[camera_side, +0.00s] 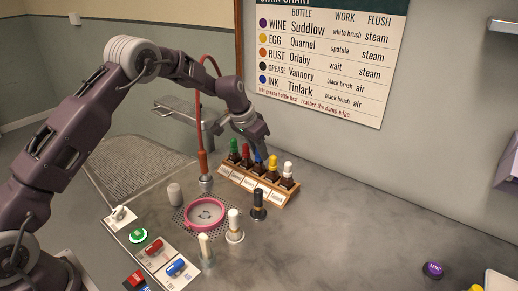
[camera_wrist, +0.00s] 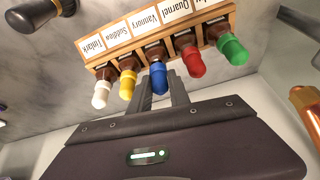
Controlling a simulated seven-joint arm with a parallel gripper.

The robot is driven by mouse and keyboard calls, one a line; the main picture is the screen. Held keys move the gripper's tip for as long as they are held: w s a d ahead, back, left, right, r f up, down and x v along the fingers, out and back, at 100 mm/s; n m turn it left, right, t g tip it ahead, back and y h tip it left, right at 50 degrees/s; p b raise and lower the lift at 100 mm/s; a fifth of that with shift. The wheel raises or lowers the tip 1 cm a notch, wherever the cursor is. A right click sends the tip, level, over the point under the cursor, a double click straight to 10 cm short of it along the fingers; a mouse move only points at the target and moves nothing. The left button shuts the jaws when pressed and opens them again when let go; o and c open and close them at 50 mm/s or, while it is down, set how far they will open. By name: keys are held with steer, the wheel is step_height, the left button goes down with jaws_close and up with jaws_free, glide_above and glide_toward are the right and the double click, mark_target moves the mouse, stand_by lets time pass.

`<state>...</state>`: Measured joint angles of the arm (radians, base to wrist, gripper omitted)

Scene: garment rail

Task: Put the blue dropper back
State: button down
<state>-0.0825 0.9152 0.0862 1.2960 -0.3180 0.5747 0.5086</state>
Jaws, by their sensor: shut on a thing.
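The blue dropper (camera_wrist: 159,78) is between the fingertips of my gripper (camera_wrist: 158,94) in the wrist view. In the side view my gripper (camera_side: 256,148) reaches down over the middle of the wooden bottle rack (camera_side: 283,198), and the blue bulb (camera_side: 257,159) shows just below it. The dropper lines up with the middle bottle, behind the label that reads Vannory (camera_wrist: 146,22). Its lower end is hidden, so I cannot tell whether it is fully seated. White (camera_wrist: 101,94), yellow (camera_wrist: 127,84), red (camera_wrist: 189,63) and green (camera_wrist: 233,50) droppers stand in the neighbouring bottles.
The red (camera_side: 246,150) and yellow (camera_side: 272,161) bulbs are close on either side of my gripper. A pink ring (camera_side: 206,228), a black-handled brush (camera_side: 258,204) and a white-topped one (camera_side: 234,222) stand before the rack. An orange hose nozzle (camera_side: 202,162) hangs left. The counter at right is mostly clear.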

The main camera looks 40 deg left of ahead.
steer(key=shift+f, duration=0.25)
steer(key=c, duration=1.1)
jaws_free()
steer(key=shift+c, duration=0.2)
steer(key=shift+r, duration=0.1)
steer(key=shift+r, duration=3.7)
